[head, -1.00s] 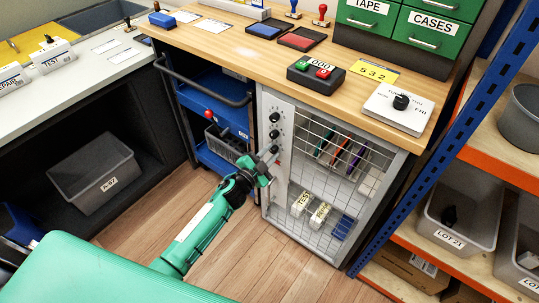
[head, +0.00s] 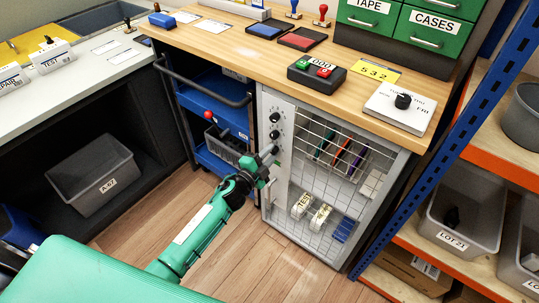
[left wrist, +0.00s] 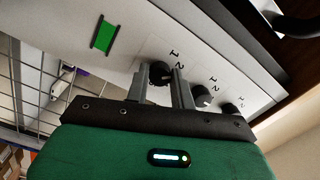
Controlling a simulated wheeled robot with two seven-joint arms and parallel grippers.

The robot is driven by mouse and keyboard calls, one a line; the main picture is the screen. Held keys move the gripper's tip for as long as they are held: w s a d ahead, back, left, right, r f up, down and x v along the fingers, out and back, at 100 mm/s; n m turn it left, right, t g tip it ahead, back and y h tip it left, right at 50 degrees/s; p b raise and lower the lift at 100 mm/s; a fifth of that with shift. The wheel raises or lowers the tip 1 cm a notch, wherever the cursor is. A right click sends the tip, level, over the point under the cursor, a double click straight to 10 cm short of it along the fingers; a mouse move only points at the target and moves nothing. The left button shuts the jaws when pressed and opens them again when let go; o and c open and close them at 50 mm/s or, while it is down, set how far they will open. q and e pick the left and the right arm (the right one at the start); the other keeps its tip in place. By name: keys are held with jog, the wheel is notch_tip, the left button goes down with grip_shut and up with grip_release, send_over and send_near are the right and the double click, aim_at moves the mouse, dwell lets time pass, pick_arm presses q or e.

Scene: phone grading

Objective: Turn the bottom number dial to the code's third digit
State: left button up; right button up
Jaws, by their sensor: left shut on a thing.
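The code card (head: 375,70) on the wooden top is yellow and reads 532. Three black number dials sit in a column on the grey panel of the cage cabinet: the top dial (head: 275,117), the middle dial (head: 275,134) and the bottom dial (left wrist: 158,73). My left gripper (head: 270,153) is at the bottom dial. In the left wrist view its two fingers close on either side of this dial, and the other dials sit clear to the right. I cannot read the dial's setting. My right gripper is out of view.
The wire door (head: 325,185) is shut over phones and labelled rolls. A green patch (left wrist: 103,36) marks the panel near the dial. A blue cart (head: 205,110) stands left of the cabinet and a blue rack post (head: 440,130) to the right. The floor (head: 240,245) is clear.

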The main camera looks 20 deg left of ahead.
pick_arm(q)
jog(key=o, duration=1)
jog(key=shift+s, duration=0.2)
jog(key=v, duration=1.3)
jog(key=shift+s, duration=0.2)
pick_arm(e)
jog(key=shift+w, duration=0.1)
pick_arm(q)
jog(key=shift+a, duration=0.1)
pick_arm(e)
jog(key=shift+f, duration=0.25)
